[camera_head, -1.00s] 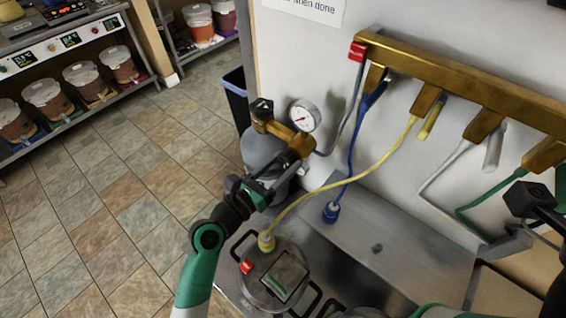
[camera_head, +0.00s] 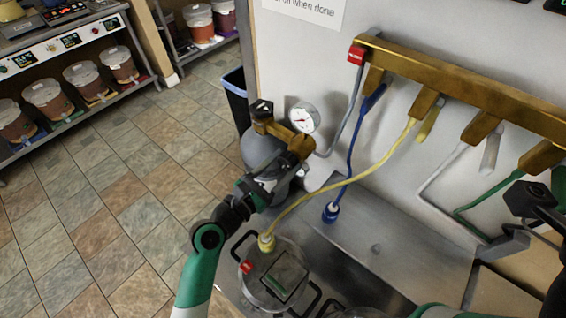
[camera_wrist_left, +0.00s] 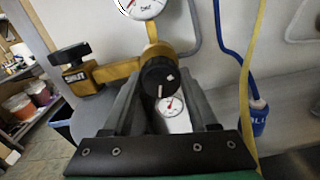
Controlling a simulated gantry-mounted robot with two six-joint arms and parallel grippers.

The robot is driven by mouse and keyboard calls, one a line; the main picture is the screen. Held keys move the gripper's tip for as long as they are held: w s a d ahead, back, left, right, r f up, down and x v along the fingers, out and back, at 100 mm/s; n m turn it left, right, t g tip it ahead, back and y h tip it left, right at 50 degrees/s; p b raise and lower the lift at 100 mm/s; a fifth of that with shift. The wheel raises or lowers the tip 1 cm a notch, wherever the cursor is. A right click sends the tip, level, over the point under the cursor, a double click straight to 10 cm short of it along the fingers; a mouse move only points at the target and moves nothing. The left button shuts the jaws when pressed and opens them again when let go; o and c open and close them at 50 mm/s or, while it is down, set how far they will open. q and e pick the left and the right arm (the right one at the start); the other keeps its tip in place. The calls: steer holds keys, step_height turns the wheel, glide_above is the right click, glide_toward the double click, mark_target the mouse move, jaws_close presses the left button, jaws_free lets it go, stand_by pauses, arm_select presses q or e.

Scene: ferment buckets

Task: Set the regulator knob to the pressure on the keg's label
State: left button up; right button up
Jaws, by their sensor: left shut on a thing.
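My left gripper (camera_head: 280,176) is shut on the regulator's black round knob (camera_wrist_left: 158,78), which has a white pointer mark. In the left wrist view its two grey fingers flank the knob. The brass regulator (camera_head: 288,136) sits on a grey gas cylinder (camera_head: 262,150). A white pressure gauge (camera_head: 304,118) with a red needle stands above it, and a smaller gauge (camera_wrist_left: 172,108) shows below the knob. The steel keg (camera_head: 262,295) has a dark label with a green strip (camera_head: 277,282) on top; its writing is too small to read. Part of my right arm shows at the right edge.
A yellow hose (camera_head: 350,181) runs from the keg to the brass manifold (camera_head: 455,78) on the wall. A blue hose (camera_head: 350,160) hangs to a blue connector on the steel counter (camera_head: 400,240). A dark bin (camera_head: 236,95) stands behind the cylinder. Shelves with buckets stand at left.

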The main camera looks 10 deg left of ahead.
arm_select(q)
steer(key=m, duration=0.2)
steer(key=shift+m, duration=0.4)
steer(key=m, duration=0.3)
steer(key=shift+m, duration=0.3)
steer(key=m+b, duration=0.1)
steer(key=m, duration=0.5)
steer(key=shift+y, duration=0.4)
steer(key=o, duration=1.4)
steer(key=shift+c, duration=0.2)
steer(key=shift+s, duration=0.1)
